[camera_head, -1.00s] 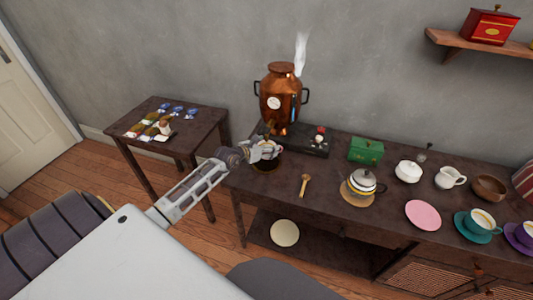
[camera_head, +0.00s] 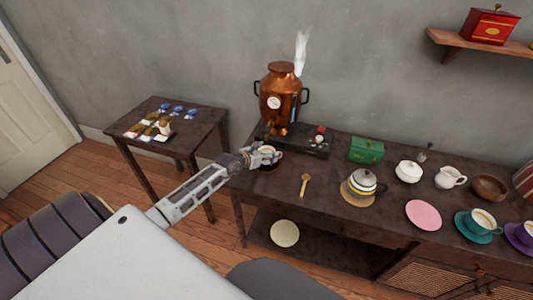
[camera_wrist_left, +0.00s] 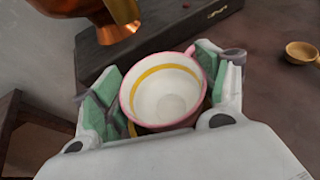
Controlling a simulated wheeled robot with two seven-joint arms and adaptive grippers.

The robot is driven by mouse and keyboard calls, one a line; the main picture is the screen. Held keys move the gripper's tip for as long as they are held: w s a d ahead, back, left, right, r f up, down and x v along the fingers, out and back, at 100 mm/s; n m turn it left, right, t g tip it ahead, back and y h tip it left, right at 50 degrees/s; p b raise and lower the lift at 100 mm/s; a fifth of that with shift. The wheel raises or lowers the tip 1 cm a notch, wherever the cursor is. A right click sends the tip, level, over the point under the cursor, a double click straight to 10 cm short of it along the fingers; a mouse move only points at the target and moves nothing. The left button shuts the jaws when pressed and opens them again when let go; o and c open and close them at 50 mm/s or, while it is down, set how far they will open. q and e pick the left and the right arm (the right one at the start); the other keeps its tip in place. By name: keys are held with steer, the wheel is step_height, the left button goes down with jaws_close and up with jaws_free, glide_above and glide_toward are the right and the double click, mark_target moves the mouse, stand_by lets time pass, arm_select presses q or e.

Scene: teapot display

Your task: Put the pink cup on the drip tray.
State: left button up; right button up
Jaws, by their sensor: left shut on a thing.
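The pink cup (camera_head: 271,152), white inside with a yellow band, is between the fingers of my left gripper (camera_head: 262,156). In the left wrist view the cup (camera_wrist_left: 165,95) is upright and looks empty, with the green-padded fingers of the gripper (camera_wrist_left: 160,100) on both sides of it. A dark round piece, which looks like the drip tray (camera_head: 266,167), lies on the table under the cup and is partly hidden. I cannot tell whether the cup touches it. My right gripper is not in view.
A steaming copper urn (camera_head: 281,95) stands on a black base (camera_head: 315,148) just behind the cup. A wooden spoon (camera_head: 305,184), a green box (camera_head: 366,150), a striped teapot (camera_head: 362,186) and a pink saucer (camera_head: 423,215) are to the right. A side table (camera_head: 205,122) stands left.

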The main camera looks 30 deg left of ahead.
arm_select(q)
steer(key=shift+f, duration=0.15)
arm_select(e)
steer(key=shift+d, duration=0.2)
arm_select(q)
steer(key=o, duration=0.8)
steer(key=shift+o, duration=1.3)
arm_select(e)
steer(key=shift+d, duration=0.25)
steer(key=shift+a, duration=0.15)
arm_select(q)
steer(key=shift+s+r, duration=0.2)
steer(key=shift+s, duration=0.1)
steer(key=shift+s+a+r, duration=0.15)
steer(key=shift+s+r, duration=0.05)
steer(key=shift+s, duration=0.25)
steer(key=shift+p+v, duration=0.3)
steer(key=shift+v, duration=4.85)
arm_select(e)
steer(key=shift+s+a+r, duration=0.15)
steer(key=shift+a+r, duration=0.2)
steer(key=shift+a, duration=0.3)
